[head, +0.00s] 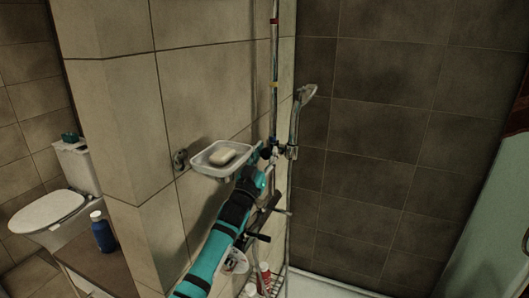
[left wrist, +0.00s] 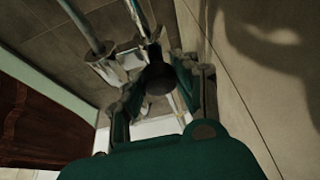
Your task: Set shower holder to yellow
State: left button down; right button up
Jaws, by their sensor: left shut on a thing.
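The shower holder (head: 283,151) sits on the vertical chrome rail (head: 274,55). The rail has a yellow band (head: 275,85) above the holder and a red band (head: 274,20) higher up. The hand shower (head: 305,95) is upright in the holder. My left gripper (head: 264,152) reaches up from below to the left side of the holder. In the left wrist view, the holder's dark round knob (left wrist: 160,78) lies between the fingers of my left gripper (left wrist: 158,85), which are shut on it. My right gripper is not in view.
A white soap dish (head: 205,168) with a soap bar (head: 223,156) juts from the wall just left of my gripper. Black-handled taps (head: 285,212) and a bottle rack (head: 270,285) are below. A glass panel (head: 495,215) stands at right.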

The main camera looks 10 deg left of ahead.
aim_at(272, 104)
pick_arm(q)
notch_tip(272, 104, up, 5)
jog(key=shift+f+p, duration=0.2)
jog(key=shift+p, duration=0.7)
jog(key=r+p, duration=0.1)
jog(key=r, duration=0.1)
jog(key=r+p, duration=0.1)
jog(key=r, duration=0.1)
jog(key=r+p, duration=0.1)
jog(key=r, duration=0.1)
jog(key=shift+w+r, duration=0.3)
jog(key=shift+w, duration=0.05)
jog(key=shift+d+r+p, duration=0.1)
jog(key=shift+r+p, duration=0.3)
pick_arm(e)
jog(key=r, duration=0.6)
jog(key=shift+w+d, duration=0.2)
